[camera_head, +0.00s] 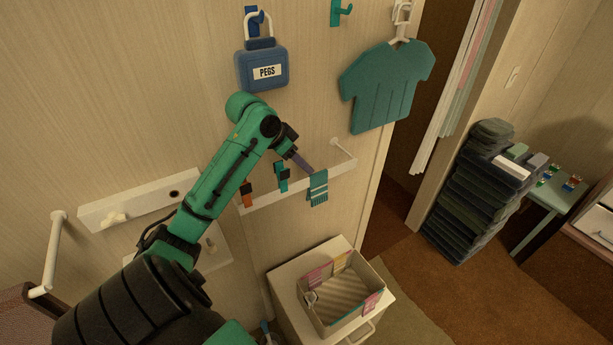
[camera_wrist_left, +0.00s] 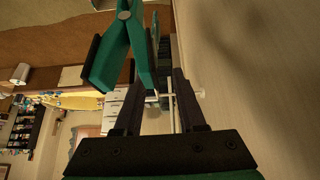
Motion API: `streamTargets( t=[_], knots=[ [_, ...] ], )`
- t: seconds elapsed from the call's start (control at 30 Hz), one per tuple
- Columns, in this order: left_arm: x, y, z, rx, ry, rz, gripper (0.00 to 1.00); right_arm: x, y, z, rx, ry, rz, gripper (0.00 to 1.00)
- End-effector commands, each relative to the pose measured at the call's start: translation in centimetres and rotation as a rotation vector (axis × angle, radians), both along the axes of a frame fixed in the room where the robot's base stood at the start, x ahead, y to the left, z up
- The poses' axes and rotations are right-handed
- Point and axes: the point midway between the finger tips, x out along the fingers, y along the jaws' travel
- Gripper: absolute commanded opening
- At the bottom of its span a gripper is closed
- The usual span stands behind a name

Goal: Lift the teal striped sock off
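The teal striped sock (camera_head: 318,188) hangs at the right part of the white wall rail (camera_head: 345,166), with pale stripes near its lower end. My left gripper (camera_head: 308,169) is at the top of the sock, pointing down and right at it. In the left wrist view my left gripper's dark fingers (camera_wrist_left: 160,108) stand apart, with a white rod and some of the background showing between them. I cannot tell whether the sock is between the fingers. My right gripper is not in view.
A teal peg (camera_head: 282,177) and an orange peg (camera_head: 247,195) sit on the rail left of the sock. A teal shirt shape (camera_head: 385,85) and a blue PEGS bag (camera_head: 262,68) hang above. An open box (camera_head: 345,317) stands on a cabinet below.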

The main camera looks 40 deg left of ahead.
Motion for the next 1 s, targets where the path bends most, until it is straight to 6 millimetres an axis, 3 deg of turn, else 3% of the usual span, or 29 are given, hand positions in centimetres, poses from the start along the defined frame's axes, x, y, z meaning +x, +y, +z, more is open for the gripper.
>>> streamTargets(
  t=[0.13, 0.43, 0.7, 0.97, 1.0],
  knots=[
    [0.5, -0.2, -0.8, 0.000, 0.002, -0.001, 0.40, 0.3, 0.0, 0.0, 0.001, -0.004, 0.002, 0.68],
    [2.4, -0.8, -3.8, 0.000, 0.002, -0.001, 0.40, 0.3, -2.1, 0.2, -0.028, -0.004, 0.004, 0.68],
    [3.6, -1.2, -5.6, 0.000, 0.001, 0.000, 0.40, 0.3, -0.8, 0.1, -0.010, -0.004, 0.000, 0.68],
    [3.7, -1.3, -5.8, 0.001, 0.001, -0.001, 0.40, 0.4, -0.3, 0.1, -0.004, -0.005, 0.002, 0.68],
    [3.7, -1.3, -5.8, 0.001, 0.001, -0.001, 0.36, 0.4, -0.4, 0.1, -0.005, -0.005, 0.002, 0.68]
  ],
)
